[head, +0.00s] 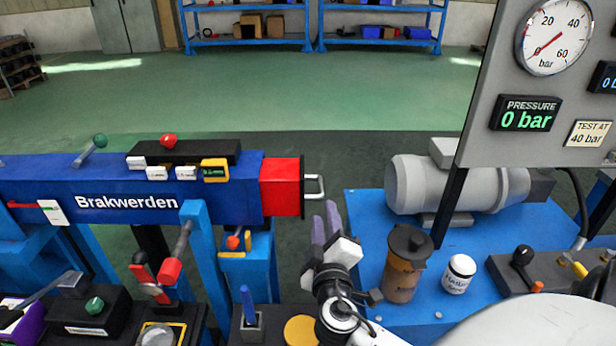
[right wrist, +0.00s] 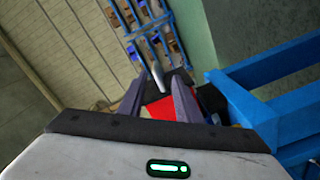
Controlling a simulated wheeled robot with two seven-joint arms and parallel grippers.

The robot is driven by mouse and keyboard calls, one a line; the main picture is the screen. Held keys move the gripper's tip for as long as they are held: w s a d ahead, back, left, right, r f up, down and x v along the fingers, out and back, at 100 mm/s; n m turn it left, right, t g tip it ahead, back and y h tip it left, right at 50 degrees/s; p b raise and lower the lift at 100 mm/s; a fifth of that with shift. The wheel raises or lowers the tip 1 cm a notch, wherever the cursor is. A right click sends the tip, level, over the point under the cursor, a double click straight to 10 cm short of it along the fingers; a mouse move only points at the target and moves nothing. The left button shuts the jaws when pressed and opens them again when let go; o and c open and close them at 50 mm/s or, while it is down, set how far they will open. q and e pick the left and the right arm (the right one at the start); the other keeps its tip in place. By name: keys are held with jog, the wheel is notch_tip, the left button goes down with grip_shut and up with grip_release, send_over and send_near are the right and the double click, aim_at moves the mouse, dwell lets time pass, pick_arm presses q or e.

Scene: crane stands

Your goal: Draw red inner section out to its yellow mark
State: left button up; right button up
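The red inner section (head: 281,188) sticks out a short way from the right end of the blue beam (head: 140,205) marked Brakwerden. A pale bar handle (head: 315,187) is on its end plate. No yellow mark shows on the visible red part. My right gripper (head: 326,222) is just below and right of the handle in the head view. In the right wrist view my right gripper (right wrist: 158,100) has its two fingers apart, with the handle (right wrist: 157,74) and red section (right wrist: 158,107) seen between them. I cannot tell whether they touch the handle. My left gripper is not in view.
To the right, a blue bench (head: 365,220) carries a grey motor (head: 450,190), a brown canister (head: 405,263) and a white jar (head: 458,273). A gauge panel (head: 548,95) reads 0 bar. A red-handled lever (head: 170,268) stands below the beam. Floor beyond the beam is clear.

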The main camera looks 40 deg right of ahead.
aim_at(322, 198)
jog(key=x, duration=0.6)
jog(key=r+p+x, duration=0.1)
jog(key=x, duration=0.2)
jog(key=shift+w+d, duration=0.4)
jog(key=shift+w, duration=0.15)
grip_shut()
